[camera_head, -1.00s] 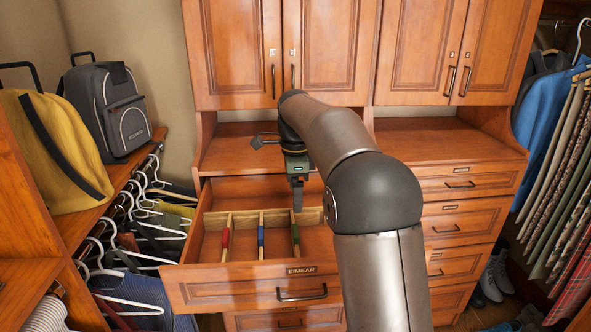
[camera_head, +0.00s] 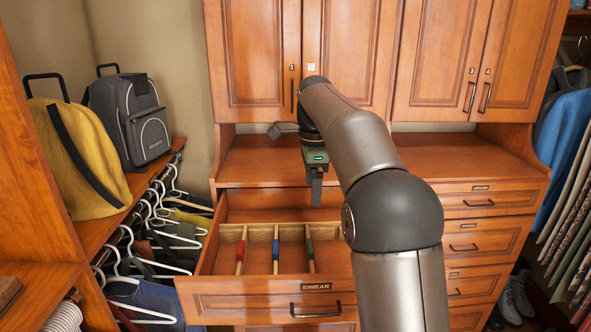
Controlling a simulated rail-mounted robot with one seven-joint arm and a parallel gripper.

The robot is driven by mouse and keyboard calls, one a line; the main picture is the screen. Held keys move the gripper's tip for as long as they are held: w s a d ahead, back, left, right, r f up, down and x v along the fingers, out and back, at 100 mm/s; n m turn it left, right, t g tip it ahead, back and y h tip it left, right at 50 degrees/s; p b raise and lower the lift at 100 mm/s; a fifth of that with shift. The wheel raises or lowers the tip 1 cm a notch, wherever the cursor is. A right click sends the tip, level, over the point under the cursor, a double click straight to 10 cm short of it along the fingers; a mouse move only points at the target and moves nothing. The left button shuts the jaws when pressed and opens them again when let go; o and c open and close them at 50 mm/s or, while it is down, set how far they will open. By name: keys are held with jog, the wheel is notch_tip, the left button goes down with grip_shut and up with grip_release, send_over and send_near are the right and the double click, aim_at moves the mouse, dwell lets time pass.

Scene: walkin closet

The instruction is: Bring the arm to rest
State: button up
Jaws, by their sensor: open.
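My gripper (camera_head: 316,192) hangs above the open drawer (camera_head: 262,287) of the wooden dresser, fingers pointing down. It is open, and nothing shows between its fingers. My arm reaches in from the lower right, bends at a dark elbow joint and runs up and away to the gripper. The gripper is seen partly edge-on, so the gap between its fingers is hard to make out.
The drawer holds a red item (camera_head: 240,252), a blue item (camera_head: 276,248) and a green-and-red item (camera_head: 310,250) in compartments. Cabinet doors (camera_head: 345,60) rise behind my arm. A yellow bag (camera_head: 88,165) and grey backpack (camera_head: 135,120) sit left above hangers (camera_head: 150,240). The countertop (camera_head: 450,160) is clear.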

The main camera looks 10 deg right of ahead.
jog(key=s+f+n, duration=0.6)
jog(key=s, duration=0.5)
jog(key=s+f+n, duration=0.6)
jog(key=s, duration=0.6)
jog(key=s+d+f+n, duration=0.1)
jog(key=s+f+n, duration=0.4)
jog(key=s, duration=0.6)
jog(key=shift+s+f+n+t, duration=0.3)
jog(key=shift+s+f+n, duration=0.1)
jog(key=shift+n, duration=0.5)
